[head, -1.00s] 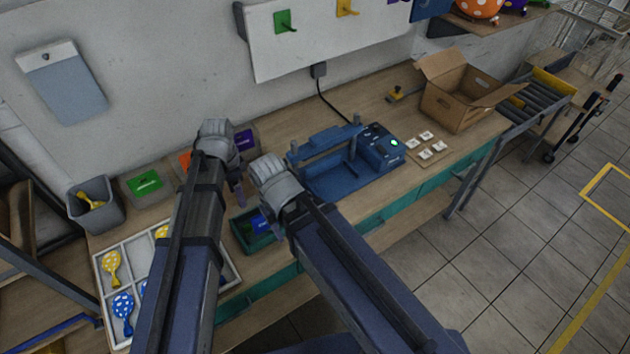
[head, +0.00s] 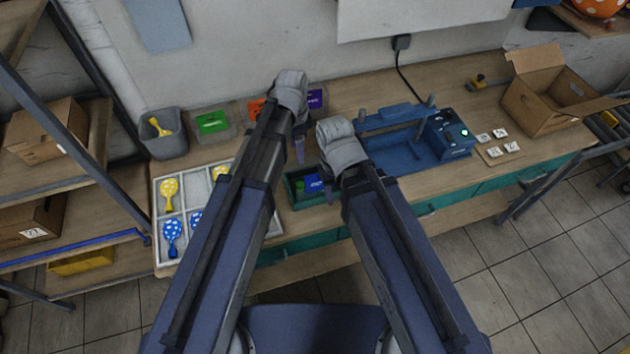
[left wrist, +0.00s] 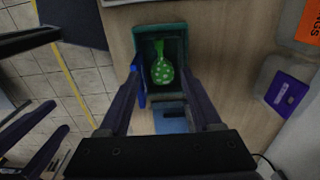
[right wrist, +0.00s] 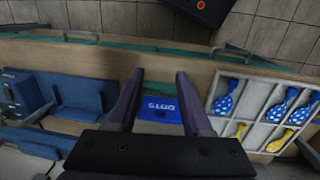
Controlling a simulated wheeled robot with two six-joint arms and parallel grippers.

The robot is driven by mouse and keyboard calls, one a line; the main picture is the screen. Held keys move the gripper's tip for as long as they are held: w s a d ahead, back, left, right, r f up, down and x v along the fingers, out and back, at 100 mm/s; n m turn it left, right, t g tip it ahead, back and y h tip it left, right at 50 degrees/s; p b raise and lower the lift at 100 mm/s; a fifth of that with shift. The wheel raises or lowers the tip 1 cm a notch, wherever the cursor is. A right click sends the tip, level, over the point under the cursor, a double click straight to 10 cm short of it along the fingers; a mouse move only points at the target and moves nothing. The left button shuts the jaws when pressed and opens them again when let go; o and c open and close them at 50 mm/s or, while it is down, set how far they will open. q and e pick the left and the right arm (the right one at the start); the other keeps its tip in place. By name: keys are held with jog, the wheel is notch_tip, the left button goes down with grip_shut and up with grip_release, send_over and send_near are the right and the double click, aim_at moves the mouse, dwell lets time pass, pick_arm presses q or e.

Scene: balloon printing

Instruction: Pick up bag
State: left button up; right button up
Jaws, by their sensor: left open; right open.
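A small teal tray (head: 303,204) stands near the table's front edge. A blue bag-like item (head: 314,183), lettered "DOTS" in the right wrist view (right wrist: 160,106), is at the tray. A green dotted balloon (left wrist: 163,75) lies in the tray beside a blue edge. My left gripper (left wrist: 161,72) is open and empty, pointing down towards the tray, with the balloon between its fingers in its view. My right gripper (right wrist: 160,76) is open, and the blue item shows between its fingers.
A white compartment tray (head: 160,262) with yellow and blue dotted balloons is at left. Behind it stand a grey bin (head: 164,146) and a green-labelled box (head: 212,122). A blue press (head: 405,150) is close on the right, with white cards and an open carton (head: 540,100) beyond.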

jog(key=w+a+f+n+b, duration=0.2)
jog(key=w+f+n+b, duration=0.1)
jog(key=w+n, duration=0.5)
jog(key=n+y+b, duration=0.1)
jog(key=n, duration=0.7)
send_over(320, 189)
jog(key=shift+w+d+f, duration=0.35)
jog(key=shift+w+f, duration=0.05)
jog(key=shift+f, duration=0.25)
pick_arm(q)
jog(key=shift+s+f+n+y, duration=0.6)
jog(key=shift+s+f+n, duration=1.5)
jog(key=shift+s+n, duration=4.25)
pick_arm(e)
jog(key=shift+w+a+f+n, duration=0.1)
jog(key=shift+w+a+n, duration=0.1)
jog(key=shift+n, duration=0.35)
jog(key=shift+w+a+n, duration=0.1)
jog(key=shift+w+n, duration=0.1)
jog(key=shift+n, duration=0.35)
jog(key=shift+f+b, duration=1.35)
jog(key=shift+b, duration=0.15)
jog(key=f+b, duration=0.3)
jog(key=s+f+b, duration=0.1)
jog(key=f+b, duration=0.1)
jog(key=shift+f, duration=0.15)
pick_arm(q)
notch_tip(320, 189, down, 8)
jog(key=s+m, duration=0.2)
jog(key=shift+a, duration=0.45)
